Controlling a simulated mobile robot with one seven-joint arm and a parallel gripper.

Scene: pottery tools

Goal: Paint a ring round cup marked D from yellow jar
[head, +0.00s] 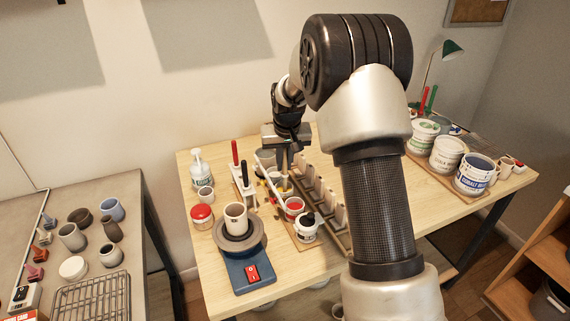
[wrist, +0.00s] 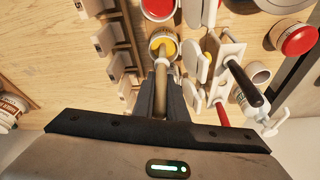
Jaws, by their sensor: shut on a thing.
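My gripper (head: 287,150) is above the row of paint jars, pointing down. In the wrist view my gripper (wrist: 167,85) is shut on a pale-handled brush (wrist: 161,72). The brush's lower end reaches into the mouth of the yellow jar (wrist: 157,33); its tip is hidden, so I cannot tell how deep it is. The yellow jar also shows in the head view (head: 284,189), partly under the gripper. A pale cup (head: 235,215) stands upright on the dark wheel head of a blue banding wheel (head: 252,270), left of the jars. I cannot read any letter on it.
A white brush stand (head: 243,188) with a red-handled and a black-handled brush stands left of the jars. An open red jar (head: 294,205) and a black-topped jar (head: 307,228) are nearer the front. A rack of pale tiles (head: 325,200) lines the right. A red-lidded pot (head: 202,215) is left.

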